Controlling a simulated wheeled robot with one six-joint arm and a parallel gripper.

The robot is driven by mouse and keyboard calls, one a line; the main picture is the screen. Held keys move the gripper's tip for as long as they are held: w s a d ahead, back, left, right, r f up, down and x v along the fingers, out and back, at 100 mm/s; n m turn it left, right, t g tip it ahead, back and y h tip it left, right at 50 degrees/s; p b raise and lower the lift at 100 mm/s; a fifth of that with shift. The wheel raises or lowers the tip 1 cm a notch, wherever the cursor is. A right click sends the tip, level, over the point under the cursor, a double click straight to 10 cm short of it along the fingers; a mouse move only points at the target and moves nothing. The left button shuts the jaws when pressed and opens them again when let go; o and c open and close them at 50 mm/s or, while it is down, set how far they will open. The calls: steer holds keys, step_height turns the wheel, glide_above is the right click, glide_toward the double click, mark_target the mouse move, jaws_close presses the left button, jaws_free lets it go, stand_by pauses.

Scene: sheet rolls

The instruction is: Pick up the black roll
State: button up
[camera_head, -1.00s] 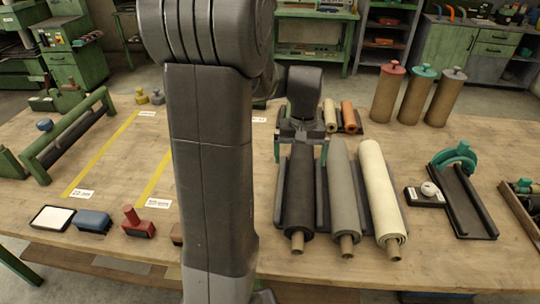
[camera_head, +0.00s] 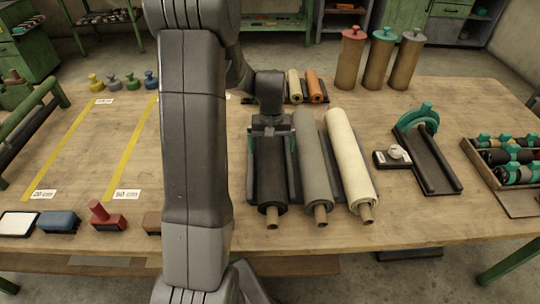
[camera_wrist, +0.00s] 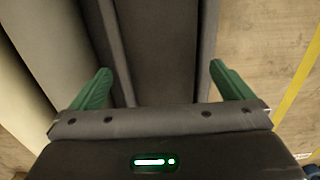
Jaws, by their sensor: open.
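The black roll (camera_head: 271,185) lies lengthwise in a dark cradle on the wooden table, its brown core end toward the near edge. It is the leftmost of three large rolls. My gripper (camera_head: 271,150) is over its far part and hides that end. In the wrist view the green fingers of my gripper (camera_wrist: 160,75) are spread apart, with the dark roll (camera_wrist: 165,40) running between them. The fingers appear to straddle the roll; I cannot tell whether they touch it. The gripper is open and empty.
A grey roll (camera_head: 313,170) and a cream roll (camera_head: 348,160) lie close on the right. Small cream (camera_head: 294,87) and orange (camera_head: 314,88) rolls lie behind. Brown upright cylinders (camera_head: 377,65) stand at the back. Table between the yellow lines (camera_head: 133,145) is clear.

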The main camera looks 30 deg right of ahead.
steer(key=shift+w+a+f+p, duration=0.1)
steer(key=shift+f+p, duration=0.05)
steer(key=shift+f, duration=0.9)
steer(key=shift+w+f+p, duration=0.1)
steer(key=shift+f+p, duration=0.05)
steer(key=shift+f, duration=0.9)
steer(key=c, duration=1.7)
steer(key=shift+w+r, duration=0.1)
steer(key=shift+c, duration=1.4)
